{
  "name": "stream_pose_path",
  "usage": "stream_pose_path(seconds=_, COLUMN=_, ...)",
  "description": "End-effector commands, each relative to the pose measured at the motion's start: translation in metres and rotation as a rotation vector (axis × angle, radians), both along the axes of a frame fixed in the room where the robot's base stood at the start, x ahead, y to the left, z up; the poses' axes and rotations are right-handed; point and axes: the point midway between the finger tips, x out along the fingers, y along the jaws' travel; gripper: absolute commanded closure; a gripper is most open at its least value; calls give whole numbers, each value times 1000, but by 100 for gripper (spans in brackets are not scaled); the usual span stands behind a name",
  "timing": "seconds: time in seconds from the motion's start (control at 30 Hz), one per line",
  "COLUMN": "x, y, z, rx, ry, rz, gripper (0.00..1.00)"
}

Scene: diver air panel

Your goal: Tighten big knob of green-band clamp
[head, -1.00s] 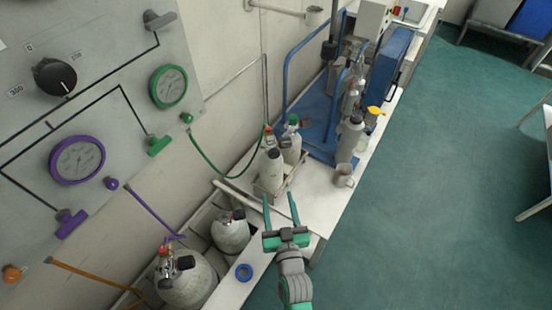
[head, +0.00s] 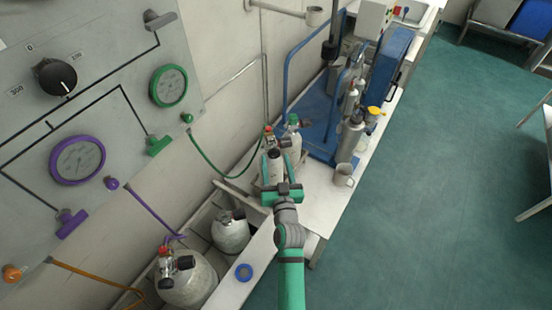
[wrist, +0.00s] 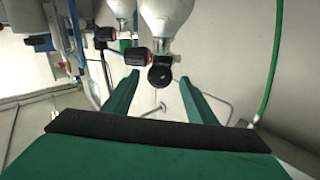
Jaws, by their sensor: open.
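Two small grey cylinders stand close together at the wall in the head view: a near one (head: 272,165) and a far one with a green top (head: 293,120). My gripper (head: 277,163) is open, its green fingers over the near cylinder. In the wrist view, where the cylinders hang from the top, my open gripper (wrist: 158,80) has a black round knob (wrist: 160,76) between its fingertips in the picture. A red-and-black knob (wrist: 136,57) is beside it. A green band (wrist: 123,36) shows at the far cylinder's fitting. I cannot tell whether a finger touches anything.
A green hose (head: 208,157) runs from the gauge panel (head: 110,95) to the cylinders.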

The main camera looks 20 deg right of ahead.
Motion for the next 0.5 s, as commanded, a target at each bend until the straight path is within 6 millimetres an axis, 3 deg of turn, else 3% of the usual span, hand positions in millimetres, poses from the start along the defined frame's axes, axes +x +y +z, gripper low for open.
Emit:
stream_pose_path(seconds=0.2, x=16, y=-4, z=0, rx=0, ry=-1, rz=-1, gripper=48)
stream_pose_path(seconds=0.5, x=19, y=-4, z=0, rx=0, ry=0, rz=0, gripper=48)
